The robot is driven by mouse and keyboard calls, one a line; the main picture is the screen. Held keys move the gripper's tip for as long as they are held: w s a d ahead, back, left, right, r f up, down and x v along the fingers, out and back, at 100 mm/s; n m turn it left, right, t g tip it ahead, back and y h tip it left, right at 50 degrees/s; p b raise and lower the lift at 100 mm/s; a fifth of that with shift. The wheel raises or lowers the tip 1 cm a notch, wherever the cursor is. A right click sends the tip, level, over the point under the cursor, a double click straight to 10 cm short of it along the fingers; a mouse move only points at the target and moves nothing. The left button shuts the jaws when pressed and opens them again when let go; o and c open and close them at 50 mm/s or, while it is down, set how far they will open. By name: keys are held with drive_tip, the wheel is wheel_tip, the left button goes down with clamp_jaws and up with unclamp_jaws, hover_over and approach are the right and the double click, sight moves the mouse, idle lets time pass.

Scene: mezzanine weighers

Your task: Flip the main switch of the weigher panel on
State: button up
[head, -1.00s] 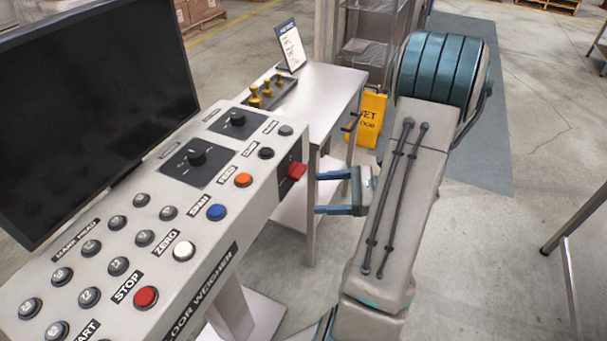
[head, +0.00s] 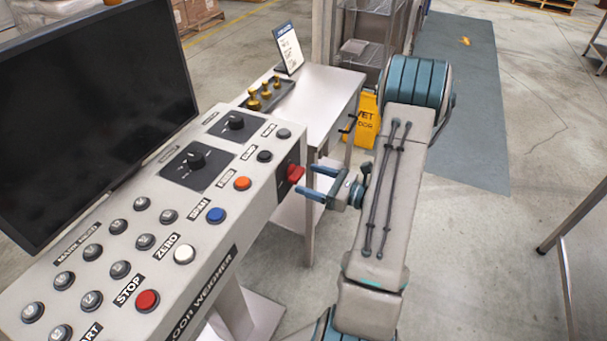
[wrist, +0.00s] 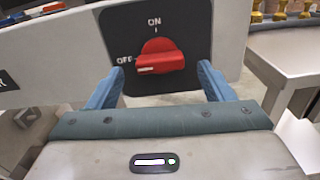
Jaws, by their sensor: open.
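The weigher panel (head: 215,248) is a light grey console with labelled buttons and knobs. Its main switch is a red rotary handle (head: 294,173) on a black plate on the panel's right end face. In the wrist view the red switch (wrist: 160,58) has its handle lying toward the OFF mark at left, with ON above it. My gripper (head: 306,183) is open and empty, its blue fingers pointing at the switch. In the wrist view the fingertips (wrist: 160,77) are left and right of the handle, a little below it, apart from it.
A dark monitor (head: 92,105) stands behind the buttons. A steel table (head: 325,90) with brass weights (head: 265,92) on a dark tray is beyond the panel. A yellow wet floor sign (head: 362,120) stands by it. The floor to the right is mostly free.

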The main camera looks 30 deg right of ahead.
sight(296, 175)
drive_tip(key=shift+x, duration=1.45)
drive_tip(key=c, duration=1)
drive_tip(key=shift+o, duration=0.2)
